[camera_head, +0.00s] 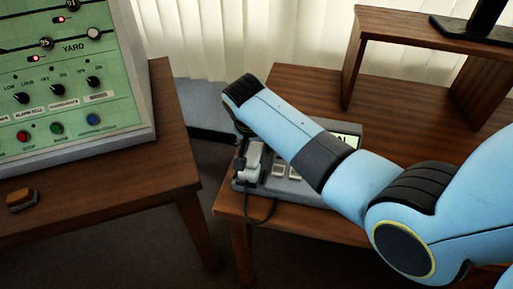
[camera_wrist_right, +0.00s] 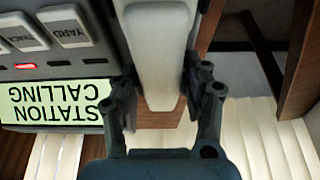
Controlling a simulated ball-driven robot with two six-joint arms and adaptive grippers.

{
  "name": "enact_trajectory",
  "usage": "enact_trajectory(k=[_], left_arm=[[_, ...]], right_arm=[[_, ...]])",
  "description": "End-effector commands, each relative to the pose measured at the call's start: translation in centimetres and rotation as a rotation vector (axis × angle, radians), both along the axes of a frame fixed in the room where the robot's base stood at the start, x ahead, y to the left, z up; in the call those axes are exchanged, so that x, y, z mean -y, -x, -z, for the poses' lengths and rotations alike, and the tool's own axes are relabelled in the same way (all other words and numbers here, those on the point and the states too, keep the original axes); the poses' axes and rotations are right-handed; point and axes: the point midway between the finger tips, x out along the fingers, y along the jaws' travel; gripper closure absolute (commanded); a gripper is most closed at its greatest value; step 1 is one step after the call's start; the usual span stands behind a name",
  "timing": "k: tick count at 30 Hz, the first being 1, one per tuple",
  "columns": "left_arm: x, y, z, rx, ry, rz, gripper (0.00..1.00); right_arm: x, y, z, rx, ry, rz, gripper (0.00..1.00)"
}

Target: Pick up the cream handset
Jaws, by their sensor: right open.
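The cream handset (camera_head: 254,159) rests at the left side of a grey desk phone (camera_head: 295,190) on the right-hand wooden table. My right gripper (camera_head: 241,160) is over it, partly hidden by my own arm in the head view. In the right wrist view, the handset (camera_wrist_right: 160,48) runs between the two dark fingers of my open right gripper (camera_wrist_right: 162,82), one on each side. Whether the fingers touch it I cannot tell. My left gripper is not in view.
The phone's lit display (camera_wrist_right: 55,102) reads STATION CALLING, upside down in the wrist view. A dark cord (camera_head: 262,218) hangs at the table's front edge. A green control panel (camera_head: 70,90) stands on the left table. A wooden riser (camera_head: 425,28) stands at the back right.

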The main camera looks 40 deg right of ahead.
Motion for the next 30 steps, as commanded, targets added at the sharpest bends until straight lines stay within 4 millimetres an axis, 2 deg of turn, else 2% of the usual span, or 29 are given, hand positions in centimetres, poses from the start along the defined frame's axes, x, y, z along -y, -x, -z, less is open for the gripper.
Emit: enact_trajectory(k=[1,9,12,22,30], left_arm=[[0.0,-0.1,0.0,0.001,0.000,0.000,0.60],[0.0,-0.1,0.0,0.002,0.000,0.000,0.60],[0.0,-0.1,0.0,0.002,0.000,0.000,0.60],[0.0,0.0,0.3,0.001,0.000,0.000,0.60],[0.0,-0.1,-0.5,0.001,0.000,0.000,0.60]], right_arm=[[0.0,0.0,0.0,0.000,0.000,0.000,0.55],[0.0,0.0,0.0,0.000,0.000,0.000,0.90],[0.0,0.0,0.0,0.000,0.000,0.000,1.00],[0.0,-0.1,-0.7,0.003,0.000,-0.001,1.00],[0.0,-0.2,-6.6,0.006,0.000,0.000,1.00]])
